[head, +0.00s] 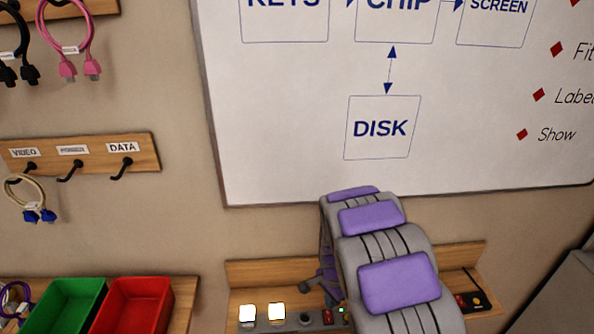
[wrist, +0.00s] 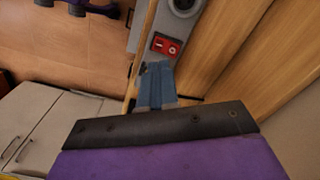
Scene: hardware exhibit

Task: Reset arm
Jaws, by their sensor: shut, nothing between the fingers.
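My gripper (wrist: 156,72) shows in the wrist view as a narrow blue-grey pair of fingers beyond a black band and a purple cover. It is shut and empty. It is just below a red switch (wrist: 166,46) on a grey panel, in the picture; whether they touch I cannot tell. In the head view my grey arm with purple pads rises from the bottom, right of centre, and bends in front of the wooden shelf. The fingers cannot be made out there.
A wooden shelf (head: 262,270) below the whiteboard (head: 290,150) holds two lit white buttons (head: 262,313). A green bin (head: 70,305) and a red bin (head: 135,303) stand at lower left. Above them is a hook rack (head: 145,150) with a cable (head: 27,190). White cabinets (wrist: 45,130) show in the wrist view.

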